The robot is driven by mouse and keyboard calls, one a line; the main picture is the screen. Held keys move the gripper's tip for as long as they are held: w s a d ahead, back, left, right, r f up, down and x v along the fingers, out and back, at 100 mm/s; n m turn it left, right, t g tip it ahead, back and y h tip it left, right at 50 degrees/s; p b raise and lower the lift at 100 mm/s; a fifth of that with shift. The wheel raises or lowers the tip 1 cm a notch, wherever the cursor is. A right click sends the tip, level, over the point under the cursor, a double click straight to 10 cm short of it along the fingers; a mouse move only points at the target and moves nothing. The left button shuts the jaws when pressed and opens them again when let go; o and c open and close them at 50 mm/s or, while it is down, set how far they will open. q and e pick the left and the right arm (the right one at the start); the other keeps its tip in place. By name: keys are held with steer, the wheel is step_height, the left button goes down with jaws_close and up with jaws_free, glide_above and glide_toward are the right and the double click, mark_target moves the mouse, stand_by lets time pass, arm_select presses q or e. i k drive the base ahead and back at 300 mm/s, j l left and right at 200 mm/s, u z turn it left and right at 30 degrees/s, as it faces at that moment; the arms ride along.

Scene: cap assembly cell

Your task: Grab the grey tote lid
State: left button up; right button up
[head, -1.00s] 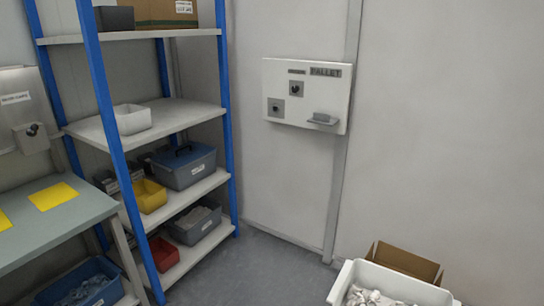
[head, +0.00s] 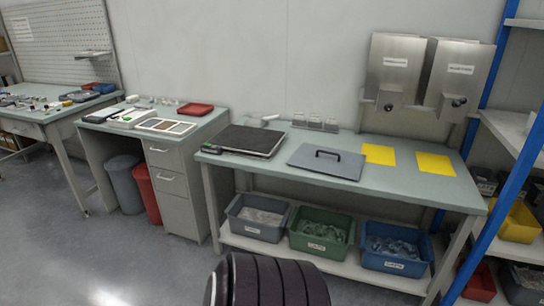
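Neither gripper shows in the head view. Only a dark ribbed part of my own body shows at the bottom, in front of the bench.
Grey (head: 257,229), green (head: 321,239) and blue (head: 395,258) totes stand on the lower shelf. A blue-framed rack (head: 497,165) stands at right. Floor at left is clear.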

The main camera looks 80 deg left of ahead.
mark_target(348, 165)
steer(key=u, duration=2.3)
steer(key=i+j+z, duration=0.15)
steer(key=i, duration=0.3)
steer(key=i+j+z, duration=0.15)
steer(key=i, duration=0.25)
steer(key=i+j+z, duration=0.2)
steer(key=i+j, duration=0.15)
steer(key=i, duration=0.05)
